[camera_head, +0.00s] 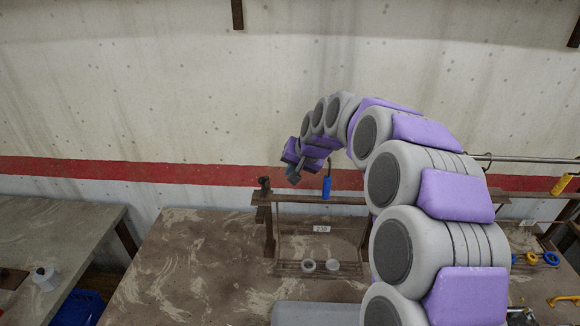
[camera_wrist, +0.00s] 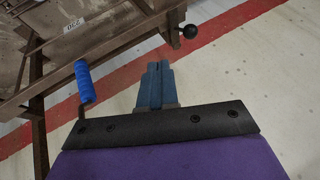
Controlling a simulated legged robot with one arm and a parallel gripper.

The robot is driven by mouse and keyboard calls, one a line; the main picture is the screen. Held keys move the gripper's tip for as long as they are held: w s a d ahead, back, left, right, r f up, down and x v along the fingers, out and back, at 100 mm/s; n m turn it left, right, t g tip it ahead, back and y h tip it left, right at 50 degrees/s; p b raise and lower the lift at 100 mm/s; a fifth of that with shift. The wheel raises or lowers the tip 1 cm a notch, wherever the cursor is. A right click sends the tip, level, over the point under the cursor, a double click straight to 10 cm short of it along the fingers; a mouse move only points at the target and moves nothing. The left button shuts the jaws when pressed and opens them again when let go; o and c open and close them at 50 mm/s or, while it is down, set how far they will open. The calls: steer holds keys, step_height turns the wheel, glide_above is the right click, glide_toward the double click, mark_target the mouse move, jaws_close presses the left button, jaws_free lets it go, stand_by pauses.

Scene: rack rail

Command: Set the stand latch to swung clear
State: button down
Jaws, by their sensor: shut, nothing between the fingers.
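A brown metal stand (camera_head: 269,232) with a white number tag rises from the worktable; it also shows at the upper left of the wrist view (camera_wrist: 38,72). A blue-sleeved handle (camera_head: 326,188) hangs from its top rail and shows in the wrist view (camera_wrist: 83,80), left of my fingers. A black ball knob (camera_wrist: 190,31) sits at the rail's end, beyond my fingertips, and appears as a dark knob in the head view (camera_head: 264,183). Which part is the latch is not clear. My gripper (camera_wrist: 158,66) is shut and empty, apart from knob and handle; it is small in the head view (camera_head: 292,178).
Two pale rings (camera_head: 320,266) are on the stand's lower part. A second table (camera_head: 60,225) with a white bottle (camera_head: 46,279) stands left. A yellow handle (camera_head: 562,184) and blue and yellow rings (camera_head: 540,259) are at right. The wall (camera_head: 150,90) is behind.

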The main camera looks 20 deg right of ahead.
mark_target(264, 180)
steer(key=w+a+f, duration=0.5)
steer(key=shift+f, duration=0.4)
steer(key=shift+d, duration=0.15)
steer(key=shift+p, duration=0.35)
